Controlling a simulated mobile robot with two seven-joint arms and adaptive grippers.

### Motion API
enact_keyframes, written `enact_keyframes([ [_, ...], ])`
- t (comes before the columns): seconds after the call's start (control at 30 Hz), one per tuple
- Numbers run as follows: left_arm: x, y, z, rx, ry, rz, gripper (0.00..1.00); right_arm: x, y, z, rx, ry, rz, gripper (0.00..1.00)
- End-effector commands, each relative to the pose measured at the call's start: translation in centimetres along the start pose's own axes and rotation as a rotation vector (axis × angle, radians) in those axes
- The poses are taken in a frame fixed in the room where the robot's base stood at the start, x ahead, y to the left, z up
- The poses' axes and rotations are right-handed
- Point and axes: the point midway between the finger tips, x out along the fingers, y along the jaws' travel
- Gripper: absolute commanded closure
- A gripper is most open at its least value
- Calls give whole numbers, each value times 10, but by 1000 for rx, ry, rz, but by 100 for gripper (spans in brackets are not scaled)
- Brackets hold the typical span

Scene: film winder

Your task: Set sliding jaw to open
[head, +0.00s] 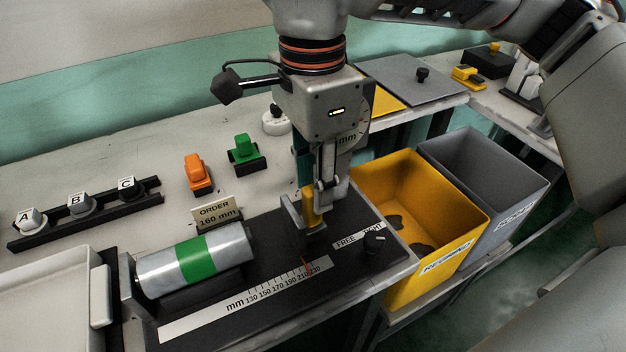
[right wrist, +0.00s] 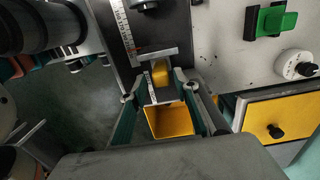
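The sliding jaw (head: 291,213) is a grey metal piece with a yellow handle (head: 311,208), on the right part of the black winder base (head: 270,262). A red pointer (head: 305,264) stands near the high end of the mm scale. A silver roll with a green band (head: 197,258) lies left of the jaw, with a gap between them. My right gripper (head: 316,190) points down at the handle. In the right wrist view, its fingers (right wrist: 163,84) are apart, with the yellow handle (right wrist: 160,72) near their tips; I cannot tell whether they touch it. My left gripper is not in view.
A black knob (head: 375,240) beside a FREE/TIGHT label sits right of the jaw. A yellow bin (head: 440,190) and a grey bin (head: 500,160) stand beyond the bench edge. Orange (head: 198,172) and green (head: 243,150) switches and lettered pieces (head: 79,203) are behind.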

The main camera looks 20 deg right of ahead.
Motion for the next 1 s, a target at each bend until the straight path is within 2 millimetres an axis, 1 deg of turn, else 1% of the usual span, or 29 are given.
enact_keyframes([
  [0.03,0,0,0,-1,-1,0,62,-8,-3,0,3,-4,-13,65],
  [0.3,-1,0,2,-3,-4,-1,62,-47,-2,0,5,-4,-12,65],
  [0.5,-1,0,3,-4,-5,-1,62,-69,-1,0,3,-2,-8,65],
  [0.67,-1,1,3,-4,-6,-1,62,-77,0,0,1,-2,-6,65],
  [1.0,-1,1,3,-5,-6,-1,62,-77,1,0,0,-2,-4,65],
])
